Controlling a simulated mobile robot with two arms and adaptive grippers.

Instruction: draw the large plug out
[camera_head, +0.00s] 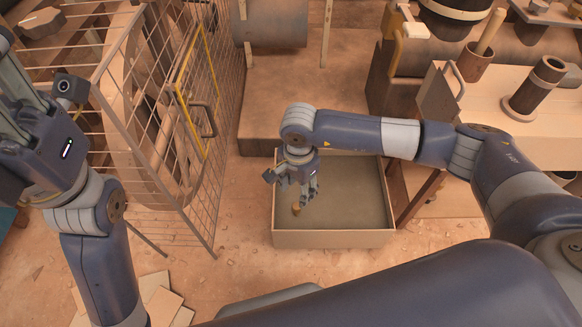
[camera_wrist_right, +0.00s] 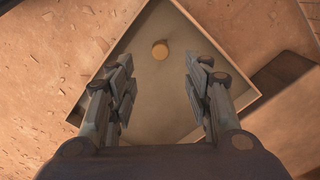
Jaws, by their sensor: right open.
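A round tan knob, which looks like the large plug (camera_head: 296,209), shows inside a shallow open box (camera_head: 333,238) on the floor. In the right wrist view the plug (camera_wrist_right: 160,50) is a small disc seen end-on, beyond the fingertips and between them. Whether it is set into the box floor or lies loose, I cannot tell. My right gripper (camera_head: 303,191) points down over the box; its fingers (camera_wrist_right: 160,75) are spread and empty, apart from the plug. My left gripper (camera_head: 15,110) is at the left edge, partly cut off, its fingers unclear.
A wire cage (camera_head: 150,130) with a yellow-edged door stands left of the box. A wooden bench (camera_head: 495,107) at right carries a dark cylinder (camera_head: 540,84) and a cup with a wooden handle (camera_head: 474,62). Boards (camera_head: 157,300) lie on the floor at lower left.

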